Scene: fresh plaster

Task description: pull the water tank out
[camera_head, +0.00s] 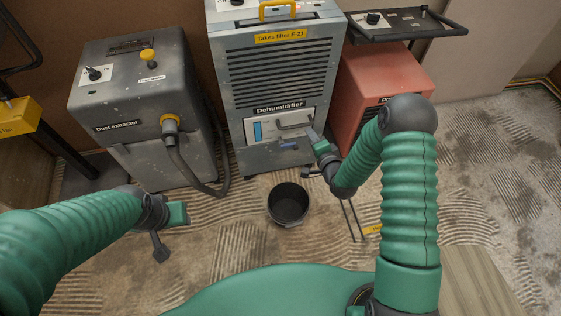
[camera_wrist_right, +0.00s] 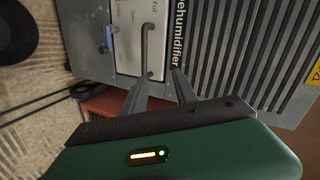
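The grey dehumidifier (camera_head: 283,75) stands upright at the back centre. Low on its front is the white-fronted water tank (camera_head: 264,132) with a blue level strip and a grey bar handle (camera_head: 296,124). The tank front also shows in the right wrist view (camera_wrist_right: 126,45), its handle (camera_wrist_right: 148,50) just beyond my fingers. My right gripper (camera_head: 312,136) is close to the handle; its fingers (camera_wrist_right: 160,82) are spread with nothing held between them. My left gripper (camera_head: 170,228) hangs low at the left, away from the machine; its finger gap is unclear.
A black bucket (camera_head: 289,219) stands on the floor before the dehumidifier. A dust extractor (camera_head: 150,110) with a hose (camera_head: 187,178) is at left. A red machine (camera_head: 385,80) stands close at right. A blue tap (camera_head: 289,145) sticks out below the tank handle.

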